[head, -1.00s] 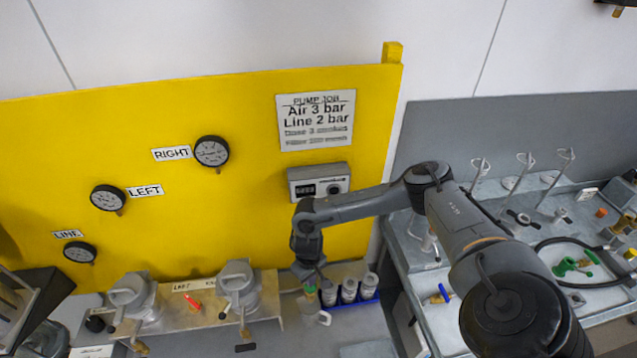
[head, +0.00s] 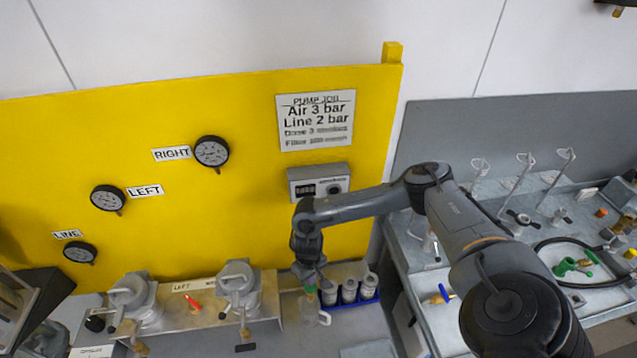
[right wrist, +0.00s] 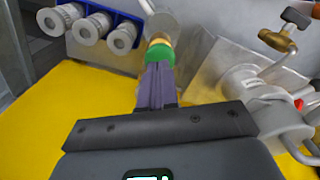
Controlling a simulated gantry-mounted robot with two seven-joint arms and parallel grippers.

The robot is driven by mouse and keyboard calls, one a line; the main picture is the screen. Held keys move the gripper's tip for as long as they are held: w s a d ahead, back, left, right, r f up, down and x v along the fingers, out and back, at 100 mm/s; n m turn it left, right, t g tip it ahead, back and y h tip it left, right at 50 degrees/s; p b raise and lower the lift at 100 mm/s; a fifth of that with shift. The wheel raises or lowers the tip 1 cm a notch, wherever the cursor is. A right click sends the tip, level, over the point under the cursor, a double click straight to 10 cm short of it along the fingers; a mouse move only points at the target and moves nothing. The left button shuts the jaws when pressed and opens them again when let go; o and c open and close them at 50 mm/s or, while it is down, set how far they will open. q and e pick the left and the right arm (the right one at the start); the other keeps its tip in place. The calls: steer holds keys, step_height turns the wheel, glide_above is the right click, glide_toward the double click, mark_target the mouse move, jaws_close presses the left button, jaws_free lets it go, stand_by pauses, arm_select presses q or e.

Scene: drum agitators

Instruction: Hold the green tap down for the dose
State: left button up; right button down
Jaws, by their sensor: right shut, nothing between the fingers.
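The green tap (right wrist: 158,54) shows in the right wrist view just past my fingertips, with a brass-coloured part beyond it. In the head view the green tap (head: 321,287) is mostly hidden by my right gripper. My right gripper (head: 312,284) is shut with nothing between its fingers. Its closed fingers (right wrist: 157,84) point at the green tap and overlap it in the picture; I cannot tell if they touch. A clear container (right wrist: 166,22) is beyond the tap; in the head view a clear jug (head: 314,312) stands below the gripper.
A blue rack of grey cylinders (head: 365,297) stands just right of the tap. A bench ledge (head: 205,308) with metal pump bodies (head: 240,285) is on the left. The yellow panel (head: 240,130) rises behind, with a timer box (head: 318,181) above the tap.

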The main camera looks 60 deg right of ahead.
steer(key=shift+f, duration=0.15)
steer(key=shift+f+b, duration=0.6)
steer(key=shift+f, duration=0.65)
stand_by(6.6)
